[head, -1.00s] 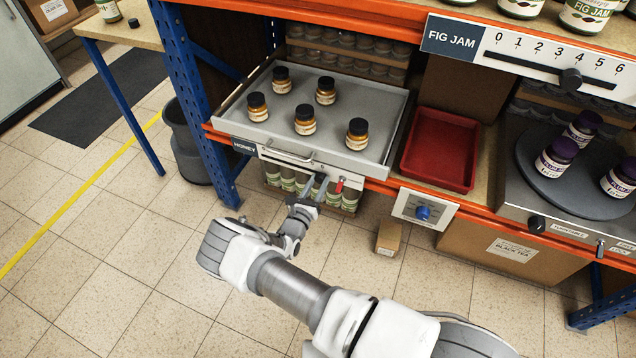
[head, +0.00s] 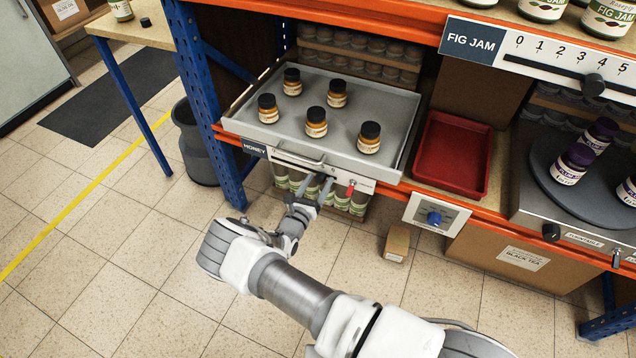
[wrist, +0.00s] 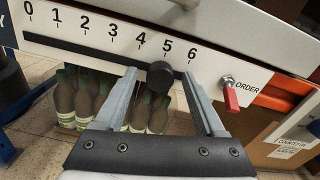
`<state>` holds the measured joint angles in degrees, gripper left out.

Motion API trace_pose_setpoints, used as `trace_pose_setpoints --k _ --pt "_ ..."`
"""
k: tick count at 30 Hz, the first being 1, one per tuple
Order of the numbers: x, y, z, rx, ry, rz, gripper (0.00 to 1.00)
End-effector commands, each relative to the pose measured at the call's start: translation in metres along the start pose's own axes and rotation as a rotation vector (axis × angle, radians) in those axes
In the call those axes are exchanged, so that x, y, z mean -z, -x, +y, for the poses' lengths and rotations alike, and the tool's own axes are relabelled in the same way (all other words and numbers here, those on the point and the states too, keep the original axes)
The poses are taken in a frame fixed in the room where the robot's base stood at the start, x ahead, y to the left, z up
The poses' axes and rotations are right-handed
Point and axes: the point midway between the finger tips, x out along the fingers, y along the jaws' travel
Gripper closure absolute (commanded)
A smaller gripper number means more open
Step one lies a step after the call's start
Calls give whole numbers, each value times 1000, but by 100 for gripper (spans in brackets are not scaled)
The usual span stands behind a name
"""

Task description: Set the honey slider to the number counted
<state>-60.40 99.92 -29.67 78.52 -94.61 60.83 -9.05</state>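The honey slider panel (wrist: 70,44) runs under the tray front, with numbers 0 to 6. Its dark round knob (wrist: 160,73) sits at about 5. My gripper (wrist: 160,76) is open, one finger on each side of the knob, with a visible gap to each. In the head view my gripper (head: 325,186) is at the panel below the tray, and the knob is hard to make out there. The grey honey tray (head: 240,121) holds several amber jars with black lids, two behind (head: 292,82) and the others in front (head: 316,122). The honey label (head: 255,149) is at the panel's left end.
A red order lever (wrist: 231,97) sits right of the slider, close to my right finger. A red bin (head: 452,155), a blue dial (head: 434,218) and a turntable (head: 570,185) are to the right. The fig jam slider (head: 593,84) is above. Green-labelled jars (wrist: 75,100) stand below the panel.

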Motion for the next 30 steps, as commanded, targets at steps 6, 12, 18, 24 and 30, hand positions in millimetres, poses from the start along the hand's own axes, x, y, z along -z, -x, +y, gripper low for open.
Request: trace_pose_setpoints --k 6,12,18,24,30 --pt "0 0 0 0 0 -1 28" --pt "-2 15 1 -2 0 -1 28" --pt "-3 59 0 -4 2 0 28" --pt "-2 109 0 -3 1 0 28" --pt "-2 149 0 -2 1 -1 28"
